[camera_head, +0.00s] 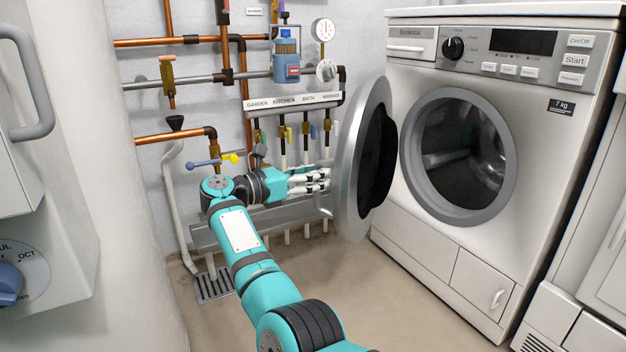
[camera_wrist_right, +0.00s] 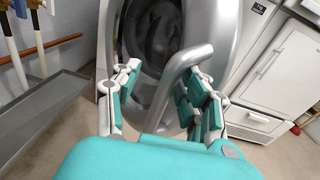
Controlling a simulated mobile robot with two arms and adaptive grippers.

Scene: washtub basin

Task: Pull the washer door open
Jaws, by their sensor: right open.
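The washer (camera_head: 440,170) stands at the right with its round drum opening (camera_head: 465,150) uncovered. Its round door (camera_head: 349,170) stands wide open, swung out to the left and seen nearly edge-on. My right gripper (camera_head: 327,180) is at the outer side of the door, by its edge. In the right wrist view, the grey bar handle (camera_wrist_right: 180,75) of the door passes between the spread fingers of my right gripper (camera_wrist_right: 165,90). The fingers are open; whether they touch the handle I cannot tell. My left gripper is not in view.
A floor drain (camera_head: 213,286) lies at left. The floor before the washer is clear.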

